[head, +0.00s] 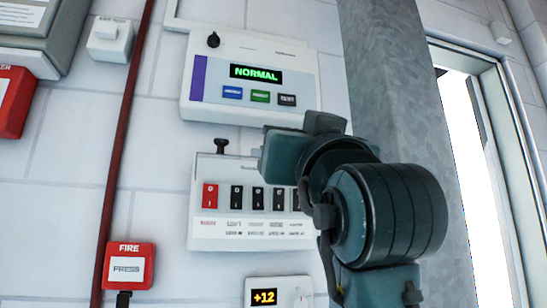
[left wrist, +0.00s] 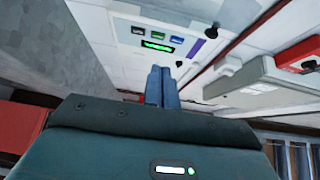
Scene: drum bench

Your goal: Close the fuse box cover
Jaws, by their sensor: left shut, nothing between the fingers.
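The white fuse box (head: 212,238) is on the wall in the head view, with one red switch (head: 210,196) and several black switches exposed. A black knob (head: 221,146) stands at its top edge. A pale plate lies behind the knob, and I cannot tell how far this cover is swung. My left gripper (head: 285,150) is in front of the box's upper right and hides that corner; its fingertips are hidden there. In the left wrist view, the fingers (left wrist: 162,73) are shut and empty, pointing toward the wall. My right gripper is not in view.
A control panel (head: 195,107) reading NORMAL hangs just above; it also shows upside down in the left wrist view (left wrist: 125,35). A red pipe (head: 118,170), a FIRE call point (head: 129,266) and a +12 unit (head: 290,288) are nearby. A grey column (head: 385,80) stands right.

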